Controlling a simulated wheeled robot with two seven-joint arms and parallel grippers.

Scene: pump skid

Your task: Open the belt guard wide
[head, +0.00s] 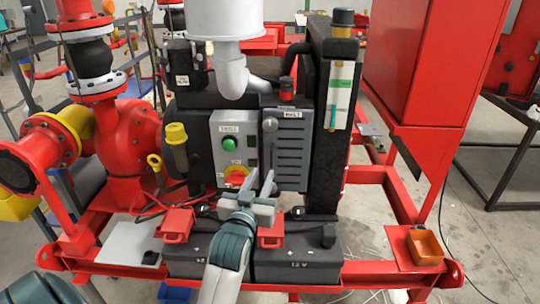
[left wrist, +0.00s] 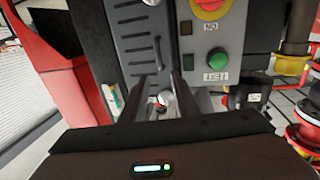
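The belt guard (head: 290,155) is a grey slotted panel on the front of the dark engine housing. It looks shut, lying flat against the housing, with a round silver knob (head: 270,125) near its upper left edge. My left gripper (head: 260,178) is in front of the guard's lower left edge and the control panel, fingers pointing up. It is open and empty. The upside-down left wrist view shows the slotted guard (left wrist: 152,45) ahead, and the knob (left wrist: 165,98) in the gap between the two fingers (left wrist: 160,85), apparently beyond them. My right gripper is out of view.
Left of the guard is the control panel (head: 222,128) with a green button and a red-and-yellow switch. Below are black batteries (head: 298,262) with red clamps. A red cabinet (head: 405,60) stands at right. An orange tray (head: 425,246) sits at the front right.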

